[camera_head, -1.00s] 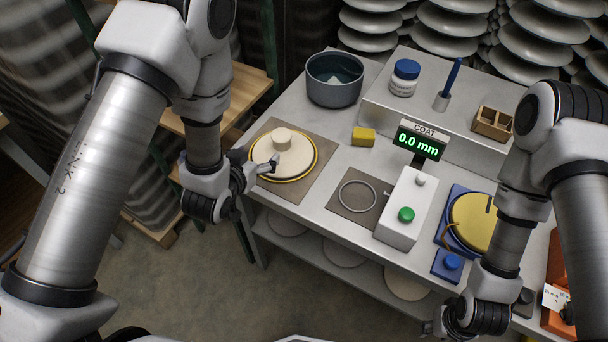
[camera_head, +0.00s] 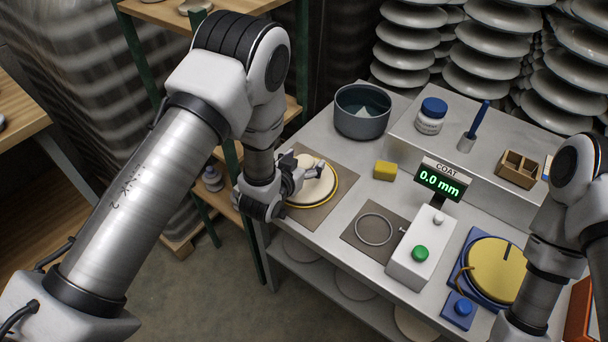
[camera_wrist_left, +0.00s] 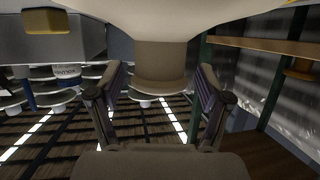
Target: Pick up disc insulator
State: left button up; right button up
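The disc insulator (camera_head: 320,191) is a cream disc with a round knob on top, lying on a yellow-edged round rest on a brown mat (camera_head: 344,178) at the table's left end. My left gripper (camera_head: 303,168) is over it and hides part of the disc and most of the knob. In the left wrist view, the pale disc (camera_wrist_left: 165,10) fills the top and its knob (camera_wrist_left: 160,62) lies between the two open fingers (camera_wrist_left: 160,88), with a gap on each side. My right gripper is out of view; only its arm shows at the right edge.
Near the disc are a dark bowl (camera_head: 361,112), a yellow block (camera_head: 385,171), a thin ring (camera_head: 374,229) on a mat, the white coat gauge (camera_head: 415,252) and a yellow-topped blue turntable (camera_head: 492,269). Wooden shelves (camera_head: 222,193) stand left of the table.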

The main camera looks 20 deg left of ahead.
pick_arm(q)
jog(key=c, duration=1.1)
jog(key=shift+r, duration=0.1)
grip_shut()
jog(key=shift+w, duration=0.1)
